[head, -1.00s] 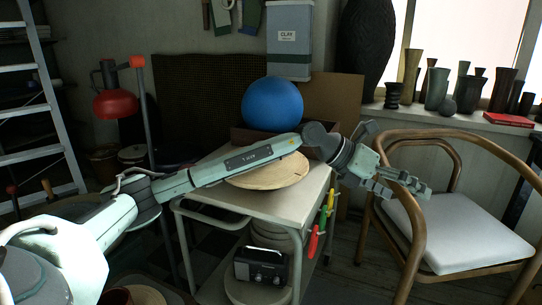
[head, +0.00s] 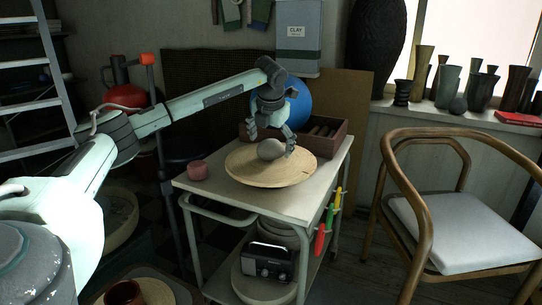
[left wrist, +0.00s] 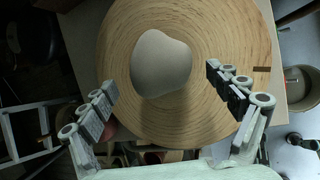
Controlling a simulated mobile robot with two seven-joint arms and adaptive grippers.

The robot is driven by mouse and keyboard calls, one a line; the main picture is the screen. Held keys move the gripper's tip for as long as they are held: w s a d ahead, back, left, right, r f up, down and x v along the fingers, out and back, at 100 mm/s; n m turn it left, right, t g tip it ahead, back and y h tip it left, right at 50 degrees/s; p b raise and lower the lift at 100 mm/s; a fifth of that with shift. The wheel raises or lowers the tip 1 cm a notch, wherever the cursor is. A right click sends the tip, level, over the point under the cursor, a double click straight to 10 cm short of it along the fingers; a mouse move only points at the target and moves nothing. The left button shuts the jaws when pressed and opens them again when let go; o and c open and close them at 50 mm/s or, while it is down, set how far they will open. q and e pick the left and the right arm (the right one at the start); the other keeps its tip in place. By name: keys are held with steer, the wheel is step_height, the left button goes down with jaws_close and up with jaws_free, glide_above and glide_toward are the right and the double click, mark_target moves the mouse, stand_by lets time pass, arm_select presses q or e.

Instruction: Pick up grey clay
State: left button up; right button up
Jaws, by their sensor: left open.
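The grey clay (head: 271,149) is a smooth rounded lump on the round wooden board (head: 245,172) on top of the white cart. It also shows in the left wrist view (left wrist: 160,64), near the middle of the board (left wrist: 118,50). My left gripper (head: 271,142) is above the clay, pointing down, with its fingers open. In the left wrist view the two fingers of the left gripper (left wrist: 162,95) are spread wide, one on either side of the clay and apart from it. My right gripper is in neither view.
A blue ball (head: 299,104) is behind the gripper. A wooden chair (head: 455,225) stands to the right.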

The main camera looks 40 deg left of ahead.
arm_select(q)
steer(key=shift+x, duration=1.05)
steer(key=c, duration=1.7)
steer(key=shift+w+r, duration=0.1)
steer(key=shift+r, duration=0.1)
steer(key=shift+c, duration=1.1)
steer(key=shift+r, duration=0.1)
